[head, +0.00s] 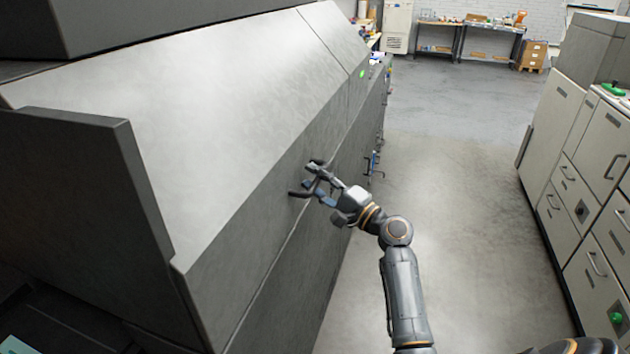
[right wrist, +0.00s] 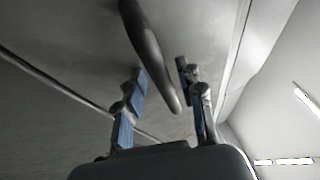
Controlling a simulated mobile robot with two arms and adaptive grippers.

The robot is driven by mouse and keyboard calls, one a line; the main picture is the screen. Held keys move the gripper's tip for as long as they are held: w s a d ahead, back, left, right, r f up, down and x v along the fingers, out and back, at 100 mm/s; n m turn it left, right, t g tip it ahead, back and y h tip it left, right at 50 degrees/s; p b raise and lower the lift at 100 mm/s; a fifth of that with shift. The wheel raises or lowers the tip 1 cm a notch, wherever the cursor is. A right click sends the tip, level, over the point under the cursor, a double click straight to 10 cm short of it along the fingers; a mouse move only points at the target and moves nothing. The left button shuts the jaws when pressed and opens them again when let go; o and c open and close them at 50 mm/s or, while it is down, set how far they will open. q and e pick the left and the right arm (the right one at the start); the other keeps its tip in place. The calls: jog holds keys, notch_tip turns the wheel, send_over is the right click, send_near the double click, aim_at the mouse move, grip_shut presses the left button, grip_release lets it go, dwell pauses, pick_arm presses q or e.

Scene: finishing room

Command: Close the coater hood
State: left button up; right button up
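The coater hood (head: 215,95) is the large grey sloped cover on the machine at the left of the head view. It lies over the machine body, with a thin seam below its front panel; I cannot tell if it is fully shut. Its dark handle (head: 299,194) sticks out from the front panel and also shows in the right wrist view (right wrist: 148,45). My right gripper (head: 318,180) is at the handle. In the right wrist view its two blue-padded fingers (right wrist: 162,75) are apart, with the handle's end between them. My left gripper is out of view.
Grey cabinets with drawers (head: 580,170) stand along the right side. The floor (head: 450,160) between them and the machine is clear. Workbenches (head: 470,35) and stacked boxes (head: 533,54) stand at the far wall. A small green light (head: 362,74) glows on the machine.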

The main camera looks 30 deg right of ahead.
jog(key=v, duration=1.2)
notch_tip(320, 180, down, 22)
jog(key=w+a+g+h, duration=0.2)
jog(key=a+g+h, duration=0.1)
jog(key=g, duration=0.2)
jog(key=s+a+f+n+g, duration=0.1)
jog(key=s+a+f+g, duration=0.15)
jog(key=f, duration=0.65)
jog(key=s+a+f+n+g, duration=0.15)
jog(key=s+f, duration=0.25)
jog(key=f, duration=0.4)
jog(key=s+a+f+n+g+h, duration=0.1)
jog(key=s+a+f+n+g, duration=0.2)
jog(key=s+f, duration=0.6)
jog(key=s+a+f+n+g+h, duration=0.1)
jog(key=s+a+f+n+g, duration=0.2)
jog(key=s+f, duration=0.55)
jog(key=s+a+f+n+g, duration=0.1)
jog(key=s+f+n, duration=0.1)
jog(key=s, duration=0.5)
jog(key=s+a+f+n+g, duration=0.1)
jog(key=s+f+n, duration=0.2)
jog(key=s, duration=0.4)
jog(key=s+f+n+g+h, duration=0.1)
jog(key=s+f+n, duration=0.2)
jog(key=s, duration=0.4)
jog(key=shift+a+n, duration=0.4)
jog(key=shift+n, duration=0.35)
